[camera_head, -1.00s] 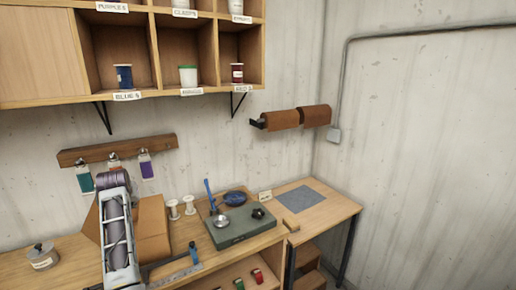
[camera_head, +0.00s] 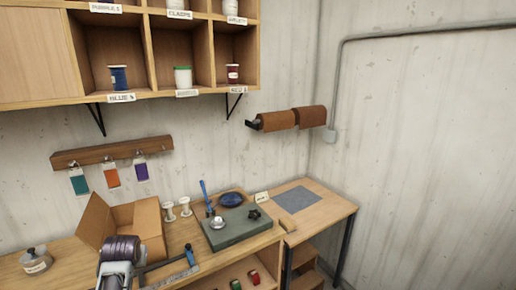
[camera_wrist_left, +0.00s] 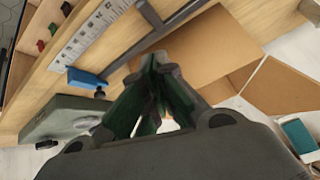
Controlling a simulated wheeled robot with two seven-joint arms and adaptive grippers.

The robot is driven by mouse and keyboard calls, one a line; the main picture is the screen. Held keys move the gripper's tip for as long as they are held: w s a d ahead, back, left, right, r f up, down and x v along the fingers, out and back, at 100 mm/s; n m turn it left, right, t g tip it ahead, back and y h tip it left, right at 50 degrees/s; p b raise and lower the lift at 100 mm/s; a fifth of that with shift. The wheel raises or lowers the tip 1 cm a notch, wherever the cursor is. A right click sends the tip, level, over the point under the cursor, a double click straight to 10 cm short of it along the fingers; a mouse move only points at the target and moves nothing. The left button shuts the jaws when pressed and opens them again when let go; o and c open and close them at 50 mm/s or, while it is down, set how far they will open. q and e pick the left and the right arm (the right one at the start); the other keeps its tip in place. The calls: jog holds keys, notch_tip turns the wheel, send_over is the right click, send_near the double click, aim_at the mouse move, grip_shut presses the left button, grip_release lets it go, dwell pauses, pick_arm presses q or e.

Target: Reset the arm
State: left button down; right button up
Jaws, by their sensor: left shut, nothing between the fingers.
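My left arm comes in at the bottom left of the head view, in front of an open cardboard box (camera_head: 150,217); its gripper fingers are hidden there. In the left wrist view my left gripper (camera_wrist_left: 156,66) is shut with its dark green fingers together, and nothing shows between them. The box also shows there (camera_wrist_left: 208,50), beyond the fingertips. My right gripper is in neither view.
A bar clamp with a blue handle (camera_head: 190,256) lies on the bench right of my arm. A green-grey plate (camera_head: 234,232) and white spools (camera_head: 184,206) stand behind it. Shelves (camera_head: 155,95) hang above. A grey mat (camera_head: 297,199) lies clear at right.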

pick_arm(q)
jog(key=s+d+f+m+g+h, duration=0.1)
jog(key=s+d+f, duration=0.2)
jog(key=s+d, duration=0.45)
jog(key=s+d+f+m+g+h, duration=0.1)
jog(key=s+d+f+m, duration=0.3)
jog(key=s, duration=0.6)
jog(key=s+d+f+n+g+h, duration=0.1)
jog(key=s+d+f+h, duration=0.1)
jog(key=s+d, duration=0.6)
jog(key=s+a+f+g+b, duration=0.1)
jog(key=s+f, duration=0.1)
jog(key=f, duration=1.5)
jog(key=s+a+f, duration=0.1)
jog(key=s+f, duration=0.1)
jog(key=f, duration=1.5)
jog(key=s+a+f, duration=0.1)
jog(key=s+f, duration=0.9)
jog(key=s, duration=0.1)
jog(key=s+a+f+g, duration=0.1)
jog(key=s+a+f, duration=0.1)
jog(key=s+f, duration=0.9)
jog(key=shift+a+m+g+y+b, duration=0.3)
jog(key=shift+m+b, duration=0.1)
jog(key=shift+b, duration=0.05)
jog(key=shift+s, duration=0.2)
